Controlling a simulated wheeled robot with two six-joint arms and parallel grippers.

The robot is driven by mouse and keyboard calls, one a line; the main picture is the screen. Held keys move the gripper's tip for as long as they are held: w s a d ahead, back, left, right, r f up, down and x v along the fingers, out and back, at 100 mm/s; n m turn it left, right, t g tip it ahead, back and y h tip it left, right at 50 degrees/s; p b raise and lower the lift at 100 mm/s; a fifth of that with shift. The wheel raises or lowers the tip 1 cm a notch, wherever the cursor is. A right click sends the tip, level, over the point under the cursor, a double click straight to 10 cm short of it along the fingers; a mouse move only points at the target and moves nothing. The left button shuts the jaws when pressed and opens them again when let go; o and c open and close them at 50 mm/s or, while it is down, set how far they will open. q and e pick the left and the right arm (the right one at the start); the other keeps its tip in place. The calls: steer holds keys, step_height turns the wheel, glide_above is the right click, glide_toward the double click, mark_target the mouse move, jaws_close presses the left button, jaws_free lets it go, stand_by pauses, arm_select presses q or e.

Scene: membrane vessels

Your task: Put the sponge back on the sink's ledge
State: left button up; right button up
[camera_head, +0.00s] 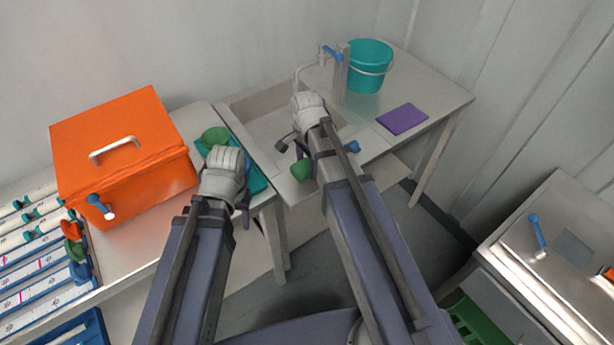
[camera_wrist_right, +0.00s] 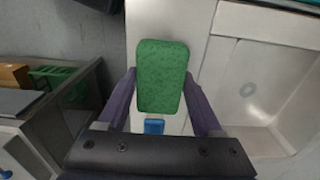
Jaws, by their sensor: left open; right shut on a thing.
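The green sponge (camera_head: 302,170) is in my right gripper (camera_wrist_right: 160,85), at the front left of the sink in the head view. In the right wrist view the sponge (camera_wrist_right: 161,70) sits between both purple fingers, over a pale surface beside the sink basin. I cannot tell whether it touches that surface. The sink (camera_head: 262,122) has a pale ledge around its basin, partly hidden by my right arm. The basin (camera_wrist_right: 262,85) is empty in the wrist view. My left gripper (camera_head: 246,200) is open, mostly hidden behind its wrist, by the teal tray (camera_head: 258,182).
An orange box (camera_head: 125,150) is at the left. A teal bucket (camera_head: 368,66) and a purple cloth (camera_head: 402,119) are right of the sink. The tap (camera_head: 310,68) rises behind the basin.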

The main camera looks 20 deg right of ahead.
mark_target(307, 173)
steer(key=shift+f+b, duration=1.8)
steer(key=shift+b, duration=0.05)
steer(key=shift+f, duration=0.1)
steer(key=shift+f, duration=0.15)
steer(key=o, duration=1.2)
